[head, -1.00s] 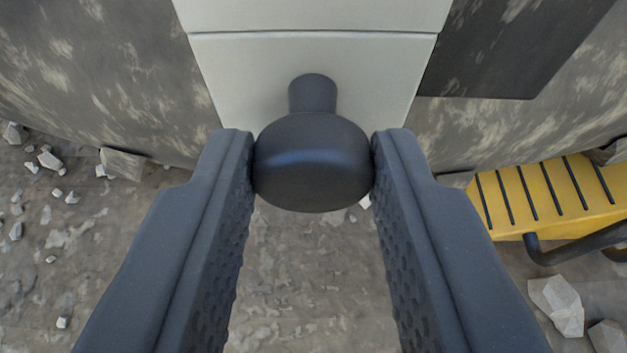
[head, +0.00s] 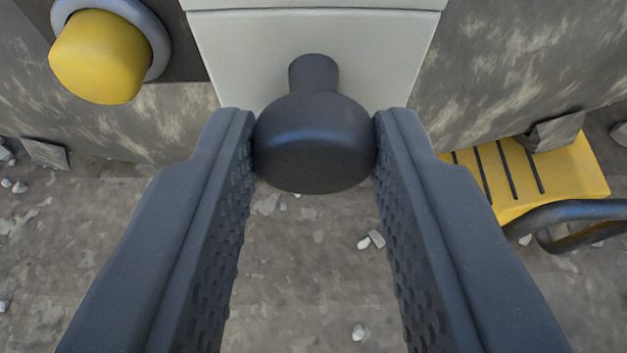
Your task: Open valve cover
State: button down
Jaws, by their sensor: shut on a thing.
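A light grey cover (head: 230,45) fills the top middle of the head view, with a seam across its upper part. A dark round knob (head: 313,145) on a short stem stands out from it. My gripper (head: 314,140) is closed on the knob, one ridged finger touching each side. At the upper left, a yellow round part (head: 98,57) in a blue-grey ring sticks out in front of a dark panel, clear of the cover's left edge. The cover's top and hinge are out of view.
A mottled grey curved wall (head: 510,75) stands behind the cover. A yellow slotted step (head: 575,170) with a dark bent bar (head: 580,212) lies at the right, beyond the right finger. Muddy ground (head: 310,270) with scattered stones lies below.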

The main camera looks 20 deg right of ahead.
jog(key=shift+s+d, duration=0.1)
jog(key=shift+d, duration=0.1)
jog(key=c, duration=1.1)
grip_release()
jog(key=shift+a, duration=0.1)
